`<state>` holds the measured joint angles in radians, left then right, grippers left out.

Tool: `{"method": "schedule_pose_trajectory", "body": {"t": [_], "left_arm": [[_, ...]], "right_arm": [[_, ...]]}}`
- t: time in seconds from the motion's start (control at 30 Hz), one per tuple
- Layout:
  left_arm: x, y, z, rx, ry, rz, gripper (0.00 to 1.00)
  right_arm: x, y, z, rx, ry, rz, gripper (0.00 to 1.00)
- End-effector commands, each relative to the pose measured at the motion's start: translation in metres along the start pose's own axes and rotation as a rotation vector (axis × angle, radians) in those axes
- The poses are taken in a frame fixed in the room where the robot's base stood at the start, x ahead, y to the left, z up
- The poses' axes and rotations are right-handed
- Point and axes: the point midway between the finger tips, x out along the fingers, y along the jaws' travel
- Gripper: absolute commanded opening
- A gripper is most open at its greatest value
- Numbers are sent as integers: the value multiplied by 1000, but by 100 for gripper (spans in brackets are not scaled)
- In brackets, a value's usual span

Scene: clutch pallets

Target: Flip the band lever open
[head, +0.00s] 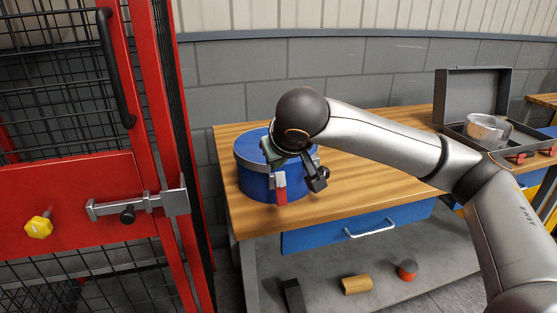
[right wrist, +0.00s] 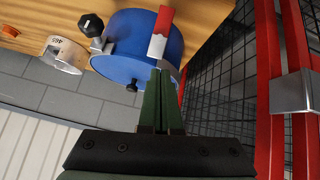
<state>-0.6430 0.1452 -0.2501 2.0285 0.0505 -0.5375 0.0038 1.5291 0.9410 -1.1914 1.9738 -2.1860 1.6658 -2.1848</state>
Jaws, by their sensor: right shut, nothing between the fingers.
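The band lever (head: 281,195), with a grey upper part and a red end, hangs down the drum's front side. In the right wrist view the lever (right wrist: 162,30) lies against the blue wall, red end away from my fingers. My right gripper (head: 274,157) is over the drum's near rim, partly hidden by my wrist. Its green fingers (right wrist: 160,72) are shut and empty, their tips close to the lever's grey end; contact cannot be told. My left gripper is out of view.
A dark fitting (head: 316,178) sits right of the drum. An open grey case (head: 470,97) holding a metal cup (head: 488,131) stands farther right. A red mesh gate (head: 158,130) is close on the left. Below are a blue drawer (head: 357,226) and loose pieces on the lower shelf (head: 400,295).

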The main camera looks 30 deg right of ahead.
Motion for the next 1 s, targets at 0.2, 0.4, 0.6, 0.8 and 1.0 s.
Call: {"method": "schedule_pose_trajectory", "body": {"t": [0.2, 0.4, 0.6, 0.8, 1.0], "left_arm": [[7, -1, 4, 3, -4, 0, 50], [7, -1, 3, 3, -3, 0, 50], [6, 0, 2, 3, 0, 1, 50], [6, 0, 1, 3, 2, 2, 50], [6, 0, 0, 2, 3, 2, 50]], "right_arm": [[-48, -4, 19, -5, 6, -2, 0], [-74, -6, 29, -4, 3, -1, 0], [-82, -6, 33, -3, 0, 1, 0], [-82, -6, 33, -3, 0, 0, 0], [-82, -6, 33, -3, 0, 0, 0]]}}
